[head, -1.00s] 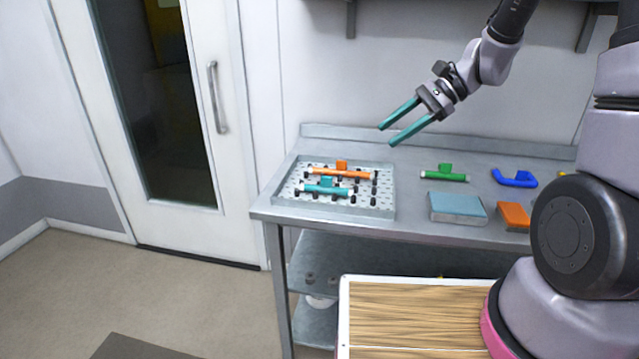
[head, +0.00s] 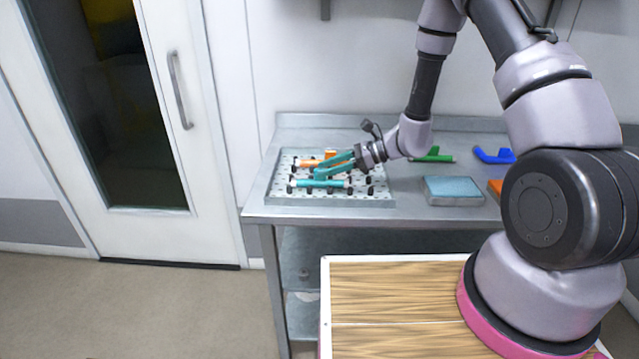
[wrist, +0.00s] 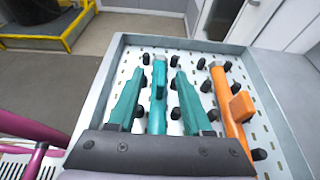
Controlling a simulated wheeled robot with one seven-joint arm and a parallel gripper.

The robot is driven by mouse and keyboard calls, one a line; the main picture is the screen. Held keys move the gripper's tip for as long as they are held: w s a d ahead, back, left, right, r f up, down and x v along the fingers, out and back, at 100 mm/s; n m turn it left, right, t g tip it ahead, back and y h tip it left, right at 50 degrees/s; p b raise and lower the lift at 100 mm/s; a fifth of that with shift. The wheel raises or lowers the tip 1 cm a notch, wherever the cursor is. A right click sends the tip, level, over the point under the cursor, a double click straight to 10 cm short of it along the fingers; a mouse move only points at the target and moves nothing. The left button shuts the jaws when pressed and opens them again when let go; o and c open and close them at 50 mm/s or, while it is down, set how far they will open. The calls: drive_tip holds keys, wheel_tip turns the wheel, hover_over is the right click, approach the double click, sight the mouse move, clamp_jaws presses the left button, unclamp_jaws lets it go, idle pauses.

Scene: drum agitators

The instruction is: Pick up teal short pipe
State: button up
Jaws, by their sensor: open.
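My gripper (wrist: 153,88) is open with teal fingers. In the wrist view one finger is on each side of the pipe, apart from it. In the head view my gripper (head: 331,165) comes in from the right over the tray, and its fingers partly cover the pipes. Whether the fingers are down at the pipe's height is hard to tell.
An orange pipe (wrist: 228,105) lies parallel in the tray (wrist: 97,95), just right of the right finger. Black pegs stand around both. Right of the tray are a teal block (head: 454,190), a green pipe (head: 433,156) and a blue pipe (head: 493,156) on the metal table (head: 410,212).

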sight(310, 180)
drive_tip(key=shift+x, duration=2.75)
drive_tip(key=shift+w+f, duration=0.1)
drive_tip(key=shift+w, duration=0.05)
clamp_jaws()
